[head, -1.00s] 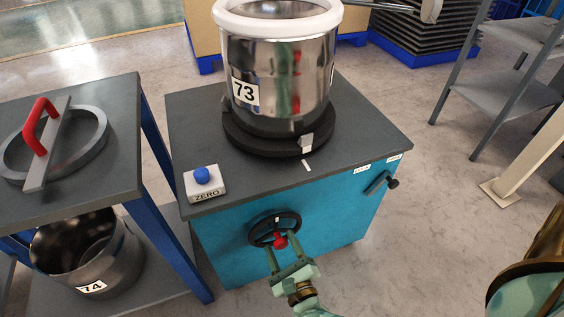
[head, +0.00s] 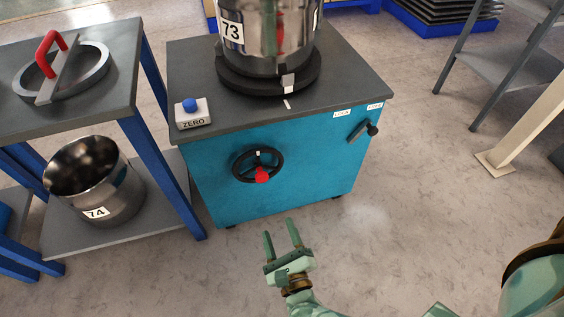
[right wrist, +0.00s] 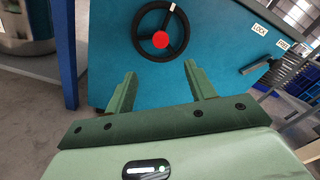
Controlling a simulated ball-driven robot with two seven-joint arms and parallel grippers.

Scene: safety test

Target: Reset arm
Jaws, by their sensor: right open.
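My right gripper (head: 283,237) is open and empty in the head view, in front of and below the teal cabinet (head: 300,165). Its two green fingers point toward the cabinet, apart from it. The right wrist view shows the same open fingers (right wrist: 160,92) below a black handwheel (right wrist: 178,33) with a red knob (right wrist: 161,40). My left gripper is out of view.
A steel vessel marked 73 (head: 268,30) stands on the cabinet. A ZERO button box (head: 192,113) sits at its front left corner, a lever (head: 364,131) at its right. A bench (head: 120,95) with a lid (head: 90,80) and vessel 74 (head: 105,190) is left. Floor before the cabinet is clear.

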